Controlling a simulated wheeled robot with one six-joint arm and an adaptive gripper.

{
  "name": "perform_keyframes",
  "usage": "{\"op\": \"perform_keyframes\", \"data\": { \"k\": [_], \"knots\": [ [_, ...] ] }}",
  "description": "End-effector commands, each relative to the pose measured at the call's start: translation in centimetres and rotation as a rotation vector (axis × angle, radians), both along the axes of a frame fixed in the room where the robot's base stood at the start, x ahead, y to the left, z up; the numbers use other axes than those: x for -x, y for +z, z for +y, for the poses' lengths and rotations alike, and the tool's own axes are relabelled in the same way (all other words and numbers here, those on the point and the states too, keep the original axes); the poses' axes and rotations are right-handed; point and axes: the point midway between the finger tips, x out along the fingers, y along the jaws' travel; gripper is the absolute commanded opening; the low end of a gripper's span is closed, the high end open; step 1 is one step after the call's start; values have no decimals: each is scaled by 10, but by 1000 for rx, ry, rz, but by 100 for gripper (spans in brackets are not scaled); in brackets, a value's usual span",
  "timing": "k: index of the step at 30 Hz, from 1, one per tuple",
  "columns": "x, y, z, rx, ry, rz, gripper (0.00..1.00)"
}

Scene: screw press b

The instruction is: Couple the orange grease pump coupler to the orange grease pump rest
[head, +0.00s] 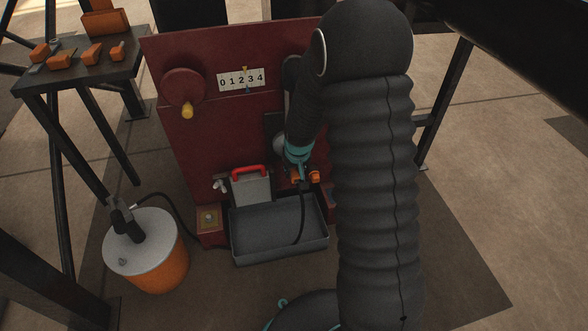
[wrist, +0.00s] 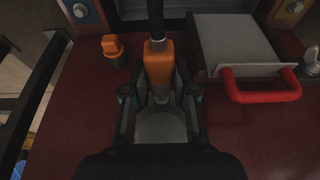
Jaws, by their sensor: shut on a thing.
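My gripper (head: 299,165) is at the front of the red press, above the right end of the grey tray. In the wrist view my gripper (wrist: 160,94) is shut on the orange grease pump coupler (wrist: 158,66), with the black hose leading away from its grey collar. In the head view the coupler (head: 297,176) shows only partly below the gripper. A small orange fitting (wrist: 113,47), apparently the orange grease pump rest, stands on the red surface beside the coupler with a gap between them. It also shows in the head view (head: 314,176), right of the gripper.
The grey tray (head: 262,251) sits below. A grey box with a red handle (head: 249,170) is beside the gripper. The orange drum (head: 160,270) with its pump stands left, its hose running to the tray. A table (head: 80,76) with orange parts is at the upper left.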

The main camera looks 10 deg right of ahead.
Motion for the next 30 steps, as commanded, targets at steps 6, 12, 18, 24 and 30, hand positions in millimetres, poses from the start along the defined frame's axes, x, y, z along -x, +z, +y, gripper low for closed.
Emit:
{"op": "perform_keyframes", "data": {
  "k": [6,12,18,24,30],
  "knots": [
    [6,-1,0,0,0,1,0],
    [9,0,0,0,0,0,0],
    [9,0,0,0,0,0,0],
    [13,0,0,0,0,0,0],
    [22,-1,0,0,0,1,0]
  ]
}}
